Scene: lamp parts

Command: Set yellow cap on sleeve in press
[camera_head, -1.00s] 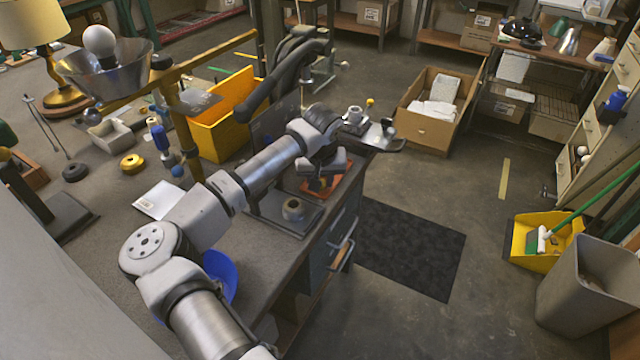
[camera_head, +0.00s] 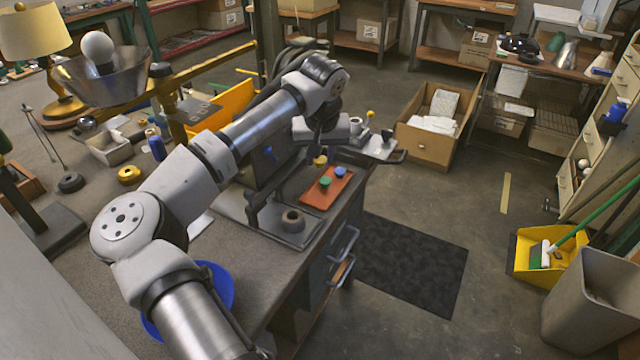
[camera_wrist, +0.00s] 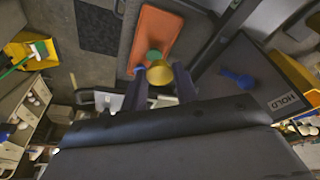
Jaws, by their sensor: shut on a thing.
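The yellow cap (camera_head: 320,160) is between the fingers of my gripper (camera_head: 321,153), above the orange tray (camera_head: 318,200). In the wrist view the yellow cap (camera_wrist: 159,73) shows its round face between the two fingers of my gripper (camera_wrist: 161,85). A brownish ring-shaped part, seemingly the sleeve (camera_head: 293,220), stands on the grey base plate of the press (camera_head: 262,226), nearer the camera than the tray and apart from my gripper. I cannot see the sleeve in the wrist view.
A green cap (camera_head: 325,183) and a blue cap (camera_head: 341,171) sit on the tray. A dark upright panel (camera_head: 270,165) with a blue knob stands left of the tray. A metal fixture (camera_head: 372,143) stands behind. A blue bowl (camera_head: 220,285) is partly behind my arm.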

